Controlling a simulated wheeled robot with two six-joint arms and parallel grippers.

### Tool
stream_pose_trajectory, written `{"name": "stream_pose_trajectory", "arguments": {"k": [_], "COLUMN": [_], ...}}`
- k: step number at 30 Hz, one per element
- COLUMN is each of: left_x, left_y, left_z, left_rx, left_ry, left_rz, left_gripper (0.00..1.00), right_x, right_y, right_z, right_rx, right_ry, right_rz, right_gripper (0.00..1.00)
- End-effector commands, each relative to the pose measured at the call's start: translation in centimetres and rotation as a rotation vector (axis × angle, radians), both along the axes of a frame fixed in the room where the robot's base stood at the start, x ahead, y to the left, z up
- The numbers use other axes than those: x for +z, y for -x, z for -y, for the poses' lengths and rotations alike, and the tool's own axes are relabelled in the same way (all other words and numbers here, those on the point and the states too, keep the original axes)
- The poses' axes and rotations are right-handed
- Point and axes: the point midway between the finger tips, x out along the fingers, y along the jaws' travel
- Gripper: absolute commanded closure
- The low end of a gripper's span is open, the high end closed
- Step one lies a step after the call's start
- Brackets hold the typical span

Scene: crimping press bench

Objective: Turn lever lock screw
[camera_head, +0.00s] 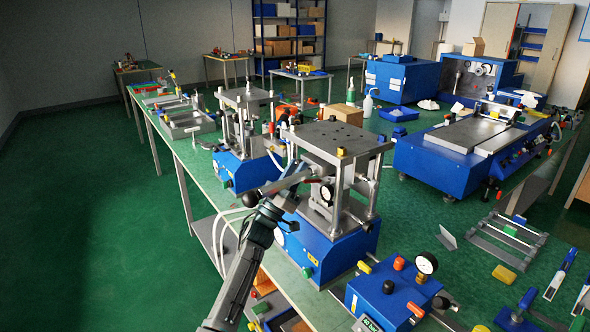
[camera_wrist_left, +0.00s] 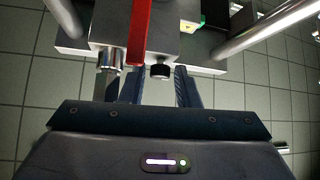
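The lever lock screw (camera_wrist_left: 160,71) appears to be the short black knob under a grey metal block in the left wrist view. My left gripper (camera_wrist_left: 160,84) is open, with one finger on each side of this screw and a visible gap on both sides. In the head view, my left gripper (camera_head: 286,190) is at the front of the nearer press (camera_head: 340,240), beside its grey lever with a black ball end (camera_head: 250,199). The screw cannot be made out there. My right gripper is not in view.
A red bar (camera_wrist_left: 139,32) passes just left of the screw in the wrist view. A round gauge (camera_head: 327,193) sits on the press. A second press (camera_head: 240,150) stands behind on the green bench. A blue control box (camera_head: 385,295) stands at the front right.

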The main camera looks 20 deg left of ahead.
Motion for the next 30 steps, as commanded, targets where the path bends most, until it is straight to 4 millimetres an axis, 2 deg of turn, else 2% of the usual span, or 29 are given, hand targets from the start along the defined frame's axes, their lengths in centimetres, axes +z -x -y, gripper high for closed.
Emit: {"name": "stream_pose_trajectory", "arguments": {"k": [5,9,10,20,30], "left_x": [0.0,0.0,0.0,-0.2,-0.4], "left_y": [0.0,0.0,0.0,0.0,-0.3], "left_z": [0.0,0.0,0.0,-0.1,-0.4], "left_rx": [0.000,0.000,0.000,0.001,0.001], "left_ry": [0.000,0.000,0.000,-0.034,-0.189], "left_rz": [0.000,0.000,0.000,0.025,0.147], "left_gripper": [0.71,0.99,1.00,1.00,1.00], "right_x": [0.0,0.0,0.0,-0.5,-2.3], "right_y": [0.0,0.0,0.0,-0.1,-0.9], "right_z": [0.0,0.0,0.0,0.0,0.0], "right_rx": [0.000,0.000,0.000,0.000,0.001], "right_ry": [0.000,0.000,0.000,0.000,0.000], "right_rz": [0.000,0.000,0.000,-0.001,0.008], "right_gripper": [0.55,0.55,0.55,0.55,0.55]}}
